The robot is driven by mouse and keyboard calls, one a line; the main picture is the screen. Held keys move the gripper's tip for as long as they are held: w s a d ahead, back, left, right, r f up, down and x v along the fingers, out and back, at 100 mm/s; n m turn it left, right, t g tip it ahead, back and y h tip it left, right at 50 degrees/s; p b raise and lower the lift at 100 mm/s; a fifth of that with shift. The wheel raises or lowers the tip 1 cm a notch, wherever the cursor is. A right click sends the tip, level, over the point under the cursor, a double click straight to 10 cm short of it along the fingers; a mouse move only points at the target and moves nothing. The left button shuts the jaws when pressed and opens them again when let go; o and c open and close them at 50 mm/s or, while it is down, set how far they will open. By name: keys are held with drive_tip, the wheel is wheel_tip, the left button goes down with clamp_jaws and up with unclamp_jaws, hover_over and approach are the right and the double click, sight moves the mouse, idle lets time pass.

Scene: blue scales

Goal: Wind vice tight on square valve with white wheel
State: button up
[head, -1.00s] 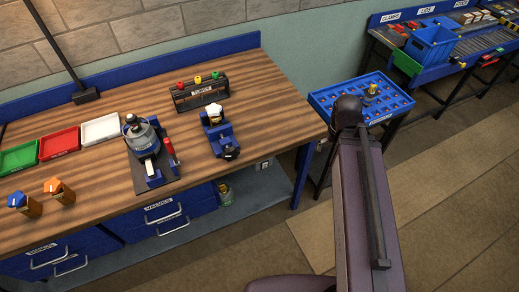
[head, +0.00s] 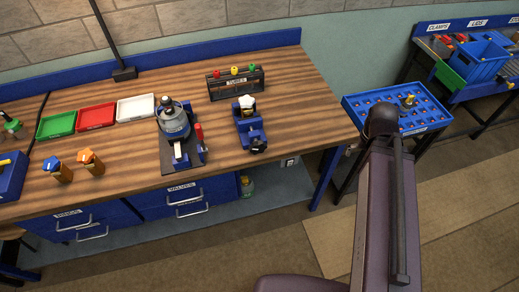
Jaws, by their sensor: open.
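A small blue vice (head: 250,132) stands on the wooden bench, right of the middle of its top. A valve with a white wheel (head: 246,101) sits upright at the far end of the vice. The valve's body is small and partly hidden, so I cannot tell its shape or how tightly the jaws hold it. The vice's dark round winding end (head: 258,146) faces the bench's front edge. My arm rises at the right, clear of the vice. My gripper is not in view.
Left of the vice stands a grey-blue machine (head: 174,122) on a dark plate with a red-handled lever. Behind is a rack (head: 235,83) with red, yellow and green tops. White (head: 136,109), red and green trays lie left. A blue holed tray (head: 355,108) stands right, near my arm.

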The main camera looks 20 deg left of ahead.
idle(0.4)
wheel_tip(320, 180, down, 2)
drive_tip(key=shift+f+b, duration=0.1)
drive_tip(key=shift+b, duration=0.95)
drive_tip(key=c, duration=0.6)
